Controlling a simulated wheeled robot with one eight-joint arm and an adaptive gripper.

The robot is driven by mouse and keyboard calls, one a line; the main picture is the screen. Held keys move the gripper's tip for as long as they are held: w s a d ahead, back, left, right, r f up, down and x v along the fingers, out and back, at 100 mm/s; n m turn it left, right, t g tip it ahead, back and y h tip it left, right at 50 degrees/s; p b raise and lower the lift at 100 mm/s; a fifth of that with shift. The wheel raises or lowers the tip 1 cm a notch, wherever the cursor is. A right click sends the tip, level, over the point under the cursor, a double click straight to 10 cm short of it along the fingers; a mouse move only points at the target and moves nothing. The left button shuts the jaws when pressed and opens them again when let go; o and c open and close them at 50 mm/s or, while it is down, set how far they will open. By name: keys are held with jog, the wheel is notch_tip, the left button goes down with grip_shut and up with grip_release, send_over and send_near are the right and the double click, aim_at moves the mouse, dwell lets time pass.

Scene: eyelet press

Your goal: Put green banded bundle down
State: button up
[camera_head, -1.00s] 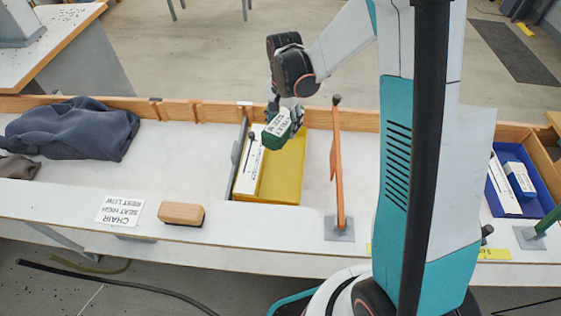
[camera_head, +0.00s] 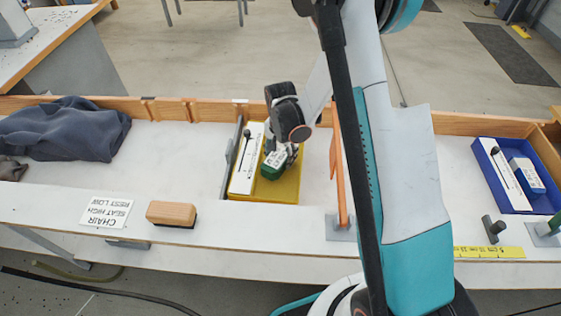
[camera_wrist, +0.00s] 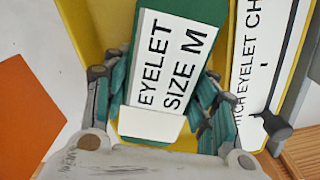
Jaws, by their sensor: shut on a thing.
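The green banded bundle (camera_head: 272,166) has a white label; in the wrist view the bundle (camera_wrist: 165,75) reads "EYELET SIZE M". My gripper (camera_head: 282,156) is shut on it, with fingers on both sides in the wrist view (camera_wrist: 160,105). The bundle is over or in the right part of the yellow tray (camera_head: 288,190). I cannot tell whether its underside touches the tray floor. A white labelled card or box (camera_head: 244,172) with a dark tool on it lies in the tray's left part, beside the bundle.
An orange upright (camera_head: 338,170) stands right of the tray, a grey divider (camera_head: 231,158) left. A blue tray (camera_head: 513,202) holds white and blue items at right. A wooden block (camera_head: 171,213), a sign (camera_head: 106,211) and dark cloth (camera_head: 65,130) lie left.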

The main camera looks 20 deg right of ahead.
jog(key=shift+f, duration=1.25)
jog(key=shift+f+b, duration=0.15)
jog(key=shift+b, duration=0.25)
jog(key=o, duration=1.3)
